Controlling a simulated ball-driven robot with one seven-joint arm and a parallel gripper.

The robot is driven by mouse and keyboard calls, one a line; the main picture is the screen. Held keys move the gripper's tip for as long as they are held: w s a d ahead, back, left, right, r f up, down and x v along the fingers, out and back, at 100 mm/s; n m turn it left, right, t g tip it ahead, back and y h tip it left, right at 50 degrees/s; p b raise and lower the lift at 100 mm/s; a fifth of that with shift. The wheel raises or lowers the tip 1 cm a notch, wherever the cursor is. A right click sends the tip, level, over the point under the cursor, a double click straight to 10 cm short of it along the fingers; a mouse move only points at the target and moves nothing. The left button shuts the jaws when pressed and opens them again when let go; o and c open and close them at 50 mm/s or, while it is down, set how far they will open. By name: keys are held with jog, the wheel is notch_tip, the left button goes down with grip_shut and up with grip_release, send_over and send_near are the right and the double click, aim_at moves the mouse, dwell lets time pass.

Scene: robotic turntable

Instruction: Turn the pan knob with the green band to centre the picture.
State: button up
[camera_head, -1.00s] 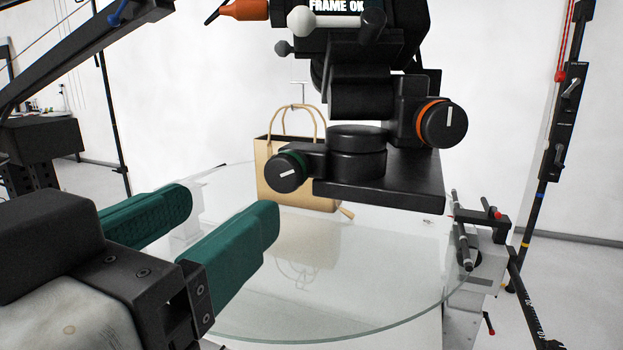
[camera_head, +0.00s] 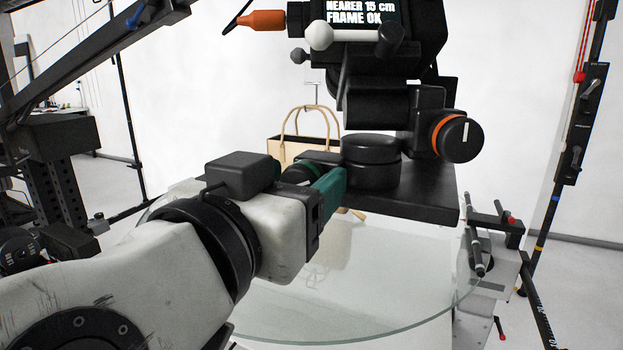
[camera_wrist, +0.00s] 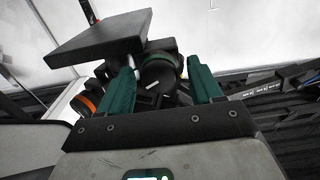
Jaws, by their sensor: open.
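The pan knob with the green band (camera_wrist: 157,76) sits between my two green fingers in the wrist view, its face with a white mark turned toward me. In the head view the knob (camera_head: 299,173) is mostly hidden behind my gripper (camera_head: 305,184). My gripper also shows in the wrist view (camera_wrist: 163,84); it is open, with one finger on each side of the knob. I cannot tell whether either finger touches it. A black camera head (camera_head: 390,100) stands above the pan base; its screen reads "NEARER 15 cm" and "FRAME OK".
A knob with an orange band (camera_head: 456,138) sits to the right on the camera head. A tan handbag (camera_head: 290,147) stands behind on the glass turntable (camera_head: 400,290). A stand with clamps (camera_head: 578,140) is at the right. The turntable's front is clear.

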jog(key=c, duration=1)
jog(key=shift+r+n+p, duration=0.1)
jog(key=shift+n+p, duration=0.3)
jog(key=shift+n+p, duration=0.5)
jog(key=n+p, duration=0.4)
jog(key=shift+a+r, duration=0.1)
jog(key=shift+r, duration=0.05)
jog(key=n+p, duration=0.4)
jog(key=shift+a+f+n+p, duration=0.1)
jog(key=shift+f+n+p, duration=0.15)
jog(key=shift+n+p, duration=0.6)
jog(key=shift+n, duration=0.25)
